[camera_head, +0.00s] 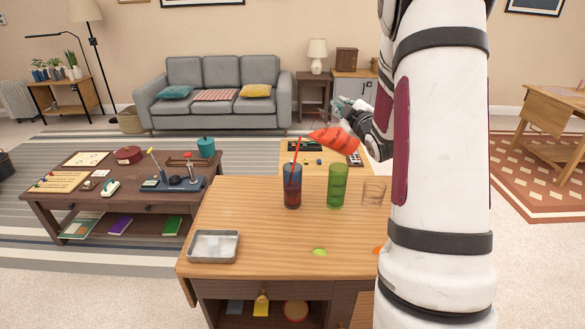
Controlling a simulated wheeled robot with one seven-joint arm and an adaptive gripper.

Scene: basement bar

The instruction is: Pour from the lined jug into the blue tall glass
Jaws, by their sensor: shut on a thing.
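The lined jug (335,139), orange-red with thin dark lines, is tipped steeply to the left, held above the wooden counter. My gripper (346,110) is shut on it from behind and the right; the fingertips are partly hidden. The blue tall glass (292,187) stands upright on the counter, below and left of the jug's low end. Red shows inside the glass. A thin slanted red line rises from the glass to near the jug's mouth; I cannot tell whether it is a straw or a stream.
A green tall glass (337,187) and a clear glass (374,191) stand to the right on the counter (260,225). A metal tray (214,246) sits front left. A green slice (319,252) lies in front. My arm hides the counter's right side.

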